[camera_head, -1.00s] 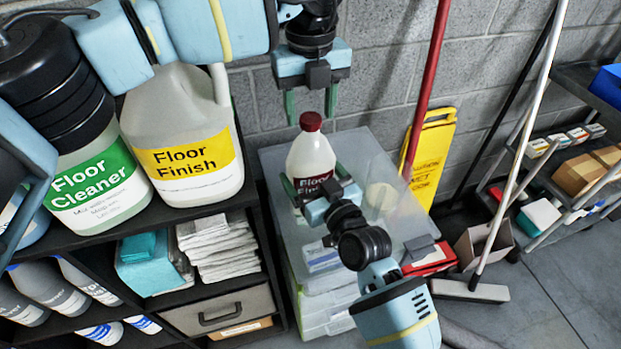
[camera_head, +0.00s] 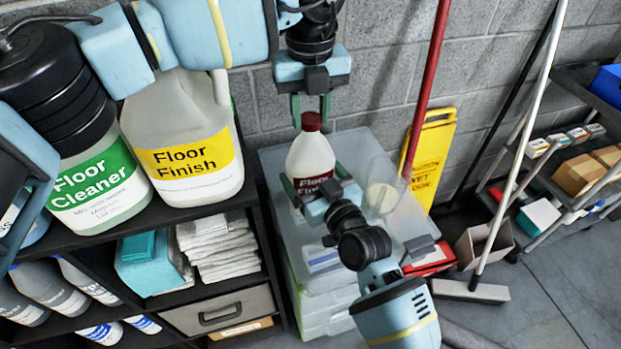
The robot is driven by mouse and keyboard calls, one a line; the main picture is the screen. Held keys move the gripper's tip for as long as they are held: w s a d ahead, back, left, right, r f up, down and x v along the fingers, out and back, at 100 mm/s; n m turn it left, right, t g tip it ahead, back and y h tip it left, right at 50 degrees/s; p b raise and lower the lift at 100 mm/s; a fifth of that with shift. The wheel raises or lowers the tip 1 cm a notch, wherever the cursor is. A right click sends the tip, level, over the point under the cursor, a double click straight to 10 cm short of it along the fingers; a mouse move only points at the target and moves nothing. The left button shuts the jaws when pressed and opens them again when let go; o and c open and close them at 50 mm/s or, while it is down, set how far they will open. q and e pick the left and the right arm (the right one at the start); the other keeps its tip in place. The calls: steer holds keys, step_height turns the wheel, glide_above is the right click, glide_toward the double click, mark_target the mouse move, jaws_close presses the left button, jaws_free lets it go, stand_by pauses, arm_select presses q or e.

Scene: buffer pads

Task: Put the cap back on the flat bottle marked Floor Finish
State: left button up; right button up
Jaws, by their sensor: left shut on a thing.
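The small white bottle (camera_head: 308,155) has a dark red label reading Floor Finish, its lower part hidden. It is upright above the clear plastic bins; I cannot tell if it rests on them. The dark red cap (camera_head: 311,122) sits on its neck; I cannot tell how tightly. My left gripper (camera_head: 311,118) comes down from above and is shut on the cap, one finger on each side. My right gripper (camera_head: 316,188) reaches in from the lower right and appears shut around the bottle's body at the label.
A large Floor Finish jug (camera_head: 175,110) and a Floor Cleaner container (camera_head: 95,190) stand on the black shelf at left. Clear bins (camera_head: 275,165) lie beneath the bottle. A red pole (camera_head: 425,80), a yellow floor sign (camera_head: 432,160) and a broom (camera_head: 475,290) stand to the right.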

arm_select(q)
steer(key=m, duration=0.5)
steer(key=shift+m, duration=0.4)
steer(key=o, duration=1.1)
steer(key=shift+c, duration=0.2)
steer(key=shift+r, duration=2.25)
steer(key=shift+c, duration=0.4)
